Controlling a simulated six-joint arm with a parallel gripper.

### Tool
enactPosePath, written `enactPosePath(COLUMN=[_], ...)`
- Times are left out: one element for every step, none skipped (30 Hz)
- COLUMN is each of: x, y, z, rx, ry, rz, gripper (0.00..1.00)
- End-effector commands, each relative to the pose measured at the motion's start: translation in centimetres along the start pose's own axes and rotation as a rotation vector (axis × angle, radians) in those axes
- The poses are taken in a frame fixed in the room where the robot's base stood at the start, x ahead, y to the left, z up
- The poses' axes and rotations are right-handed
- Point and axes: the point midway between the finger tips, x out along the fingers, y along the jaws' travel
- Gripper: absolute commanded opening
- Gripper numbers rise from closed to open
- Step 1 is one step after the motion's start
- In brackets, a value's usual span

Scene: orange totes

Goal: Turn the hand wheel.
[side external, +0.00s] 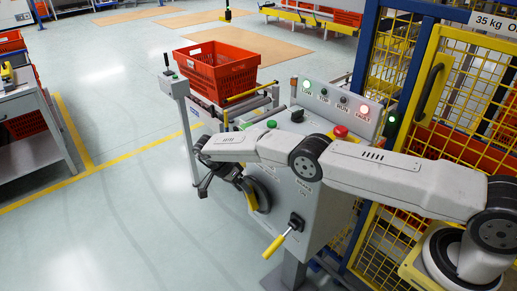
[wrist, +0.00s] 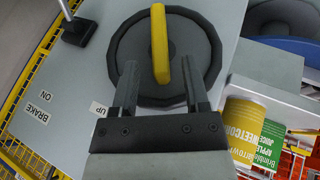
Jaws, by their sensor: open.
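The hand wheel is a dark round disc (wrist: 130,45) with a yellow grip bar (wrist: 160,40) across its face. It is on the front of a grey control cabinet; in the side view the wheel (side external: 263,193) is partly hidden behind my gripper and its yellow bar (side external: 251,202) shows at its edge. My gripper (wrist: 160,78) is open, its two fingers spread over the lower part of the wheel. The lower end of the yellow bar is between the fingers, with a gap on both sides. Whether the fingertips touch the wheel cannot be told.
A brake lever with a yellow handle (side external: 273,246) juts from the cabinet below the wheel. A red-orange tote (side external: 222,72) stands behind.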

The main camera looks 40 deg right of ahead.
Motion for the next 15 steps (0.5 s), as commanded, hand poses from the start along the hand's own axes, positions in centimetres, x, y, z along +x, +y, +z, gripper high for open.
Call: enactPosePath(x=[-0.2,-0.3,-0.6,-0.7,-0.8,-1.0,-1.2,-1.3,-1.5,-1.6,-1.8,-2.1,-2.2,-2.4,-2.8], y=[0.0,0.0,0.1,0.2,0.2,0.3,0.4,0.5,0.6,0.7,0.8,0.9,1.0,1.1,1.3], z=[0.0,0.0,-0.1,-0.1,-0.2,-0.3,-0.3,-0.4,-0.5,-0.5,-0.6,-0.7,-0.8,-0.9,-1.0], rx=[-0.001,-0.001,-0.001,-0.001,-0.001,0.0,0.0,0.0,0.0,0.0,0.0,0.0,0.0,0.0,0.001], ry=[0.0,0.0,0.0,0.0,0.0,0.0,0.0,0.0,0.0,0.0,0.0,0.0,0.0,0.0,0.0], rz=[0.0,-0.001,-0.001,0.0,0.001,0.0,0.0,0.0,0.0,0.0,0.0,-0.001,0.0,-0.001,-0.002], gripper=[0.59,0.59,0.59,0.59,0.59,0.59,0.59,0.59,0.59,0.59,0.59,0.59,0.59,0.59,0.59])
